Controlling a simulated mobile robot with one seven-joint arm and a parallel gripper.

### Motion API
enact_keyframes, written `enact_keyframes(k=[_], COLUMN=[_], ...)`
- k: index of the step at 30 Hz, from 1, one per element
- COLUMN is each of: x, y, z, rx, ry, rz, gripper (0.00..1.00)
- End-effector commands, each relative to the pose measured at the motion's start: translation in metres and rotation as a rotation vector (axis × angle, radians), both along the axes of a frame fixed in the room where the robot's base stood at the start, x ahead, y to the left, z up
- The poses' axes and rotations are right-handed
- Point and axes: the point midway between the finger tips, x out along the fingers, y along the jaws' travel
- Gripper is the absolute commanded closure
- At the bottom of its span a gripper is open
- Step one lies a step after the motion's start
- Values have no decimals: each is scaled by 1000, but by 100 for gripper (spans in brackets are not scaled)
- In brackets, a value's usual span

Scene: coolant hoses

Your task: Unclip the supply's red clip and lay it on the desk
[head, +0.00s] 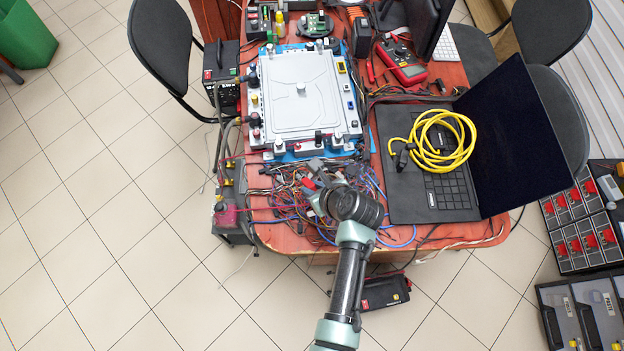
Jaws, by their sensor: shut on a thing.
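My gripper (314,193) is over the near part of the desk, above the tangle of wires. It is shut on a small red piece (309,184), which looks like the red clip. The wrist hides much of it, and I cannot tell whether it touches the wires below. The supply looks to be the dark box (232,236) at the desk's left edge, with a reddish block (227,214) on its top. A thin red lead runs from there toward the wires. The desk (290,232) has a red-brown top.
A tangle of coloured wires (285,192) covers the desk around my gripper. A large grey battery pack (300,110) stands behind it. A laptop (455,200) with a coiled yellow cable (447,145) is to the right. A narrow bare strip lies along the front edge.

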Motion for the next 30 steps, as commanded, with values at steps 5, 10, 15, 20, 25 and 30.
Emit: enact_keyframes(k=[5, 10, 15, 20, 25, 30], x=[0, 0, 0, 0, 0, 0], y=[0, 0, 0, 0, 0, 0], z=[-7, -20, -37, -53, -65, -67], rx=[2, 1, 1, 0, -1, -1], ry=[-5, -4, -3, -4, -3, -3], rz=[-8, -6, -6, -5, -5, -5], gripper=[100, 100, 100, 100, 100, 100])
